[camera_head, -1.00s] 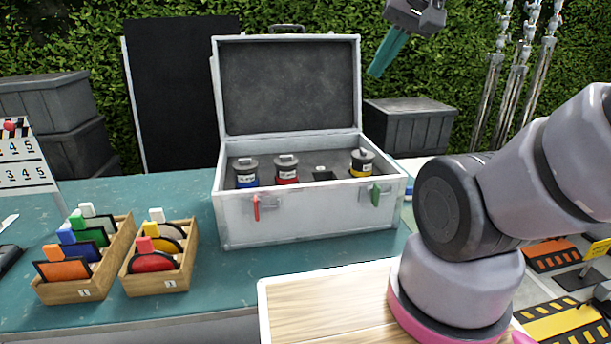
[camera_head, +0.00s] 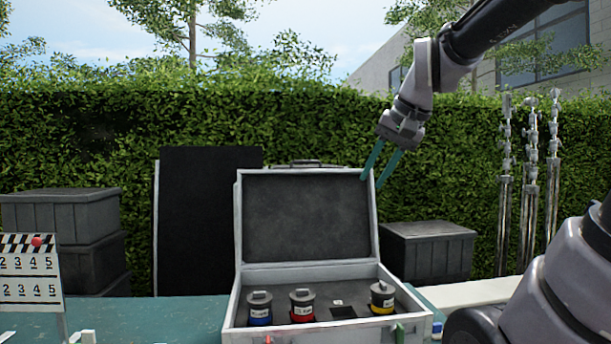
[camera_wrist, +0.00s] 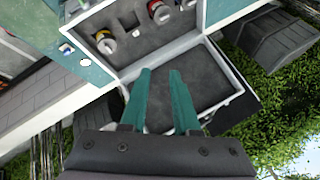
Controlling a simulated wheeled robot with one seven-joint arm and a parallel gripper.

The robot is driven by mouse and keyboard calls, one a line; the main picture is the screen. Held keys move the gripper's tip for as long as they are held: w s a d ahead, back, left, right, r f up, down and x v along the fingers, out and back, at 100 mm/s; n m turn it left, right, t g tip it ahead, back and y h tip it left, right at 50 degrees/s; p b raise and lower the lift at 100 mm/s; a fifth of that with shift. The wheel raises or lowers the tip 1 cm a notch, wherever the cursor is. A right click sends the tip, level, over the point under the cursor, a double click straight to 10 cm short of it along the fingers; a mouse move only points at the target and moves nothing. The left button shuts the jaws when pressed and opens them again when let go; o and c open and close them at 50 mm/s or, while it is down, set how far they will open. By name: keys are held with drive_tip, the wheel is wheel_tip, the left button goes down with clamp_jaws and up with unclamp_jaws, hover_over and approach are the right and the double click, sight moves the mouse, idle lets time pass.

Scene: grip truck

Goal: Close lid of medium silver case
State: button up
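The silver case (camera_head: 231,288) stands on the teal table with its lid (camera_head: 375,240) raised upright and its dark lining facing me. Inside, the case holds a blue canister (camera_head: 260,310), a red canister (camera_head: 302,306) and a yellow canister (camera_head: 382,299) in dark foam, with an empty slot beside the yellow one. My gripper (camera_head: 375,180) is at the lid's upper right corner, teal fingers pointing down. In the wrist view, the fingers (camera_wrist: 161,72) are apart with nothing between them, over the lid's dark lining (camera_wrist: 200,95). Whether a finger touches the lid is unclear.
A black panel (camera_head: 195,220) leans behind the case at left. Grey crates stand at left (camera_head: 65,225) and at right (camera_head: 430,250) behind the table. Metal stands (camera_head: 530,190) are at far right. A clapperboard (camera_head: 30,275) is at left.

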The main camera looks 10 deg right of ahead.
drive_tip(key=w+a+r+m+g+y, duration=0.1)
drive_tip(key=w+r+y, duration=0.15)
drive_tip(key=w, duration=0.75)
drive_tip(key=w+a+r+m+y, duration=0.15)
drive_tip(key=w+r, duration=0.25)
drive_tip(key=w, duration=0.6)
drive_tip(key=w+r+m+g+y, duration=0.1)
drive_tip(key=w+r+m, duration=0.15)
drive_tip(key=w, duration=0.75)
drive_tip(key=m+y, duration=0.2)
drive_tip(key=y, duration=0.4)
approach(304, 162)
drive_tip(key=shift+g, duration=0.3)
drive_tip(key=x, duration=0.6)
drive_tip(key=w+x, duration=0.1)
drive_tip(key=x, duration=0.3)
drive_tip(key=shift+r, duration=0.1)
clamp_jaws()
